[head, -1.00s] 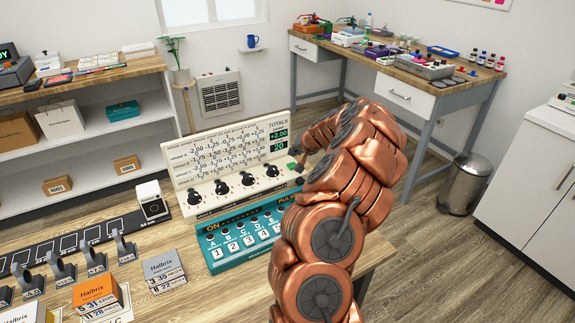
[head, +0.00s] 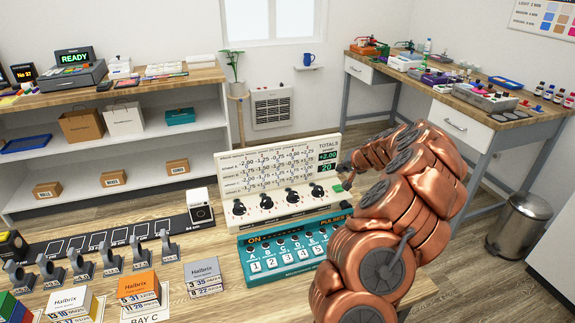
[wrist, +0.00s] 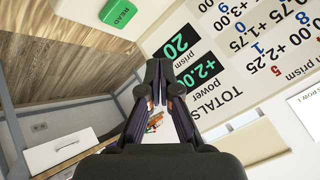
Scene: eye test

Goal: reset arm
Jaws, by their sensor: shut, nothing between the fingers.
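My copper arm reaches in from the lower right of the head view. My gripper (head: 346,172) is at its end, beside the right edge of a cream panel with number rows, dark knobs and a TOTALS display (head: 280,172). In the wrist view the dark fingers of my gripper (wrist: 160,68) are together with nothing between them. The panel fills the upper right there, with its TOTALS display (wrist: 186,58) behind the fingertips. A green READ button (wrist: 119,12) shows at the upper left, apart from the fingers. It also shows in the head view (head: 339,188), just below my gripper.
A teal box with numbered keys (head: 290,243) stands before the panel. Several small boxes, such as an orange one (head: 138,286), and grey holders (head: 110,256) stand to its left. Behind are a shelf unit (head: 110,170), a workbench (head: 480,128) and a metal bin (head: 518,222).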

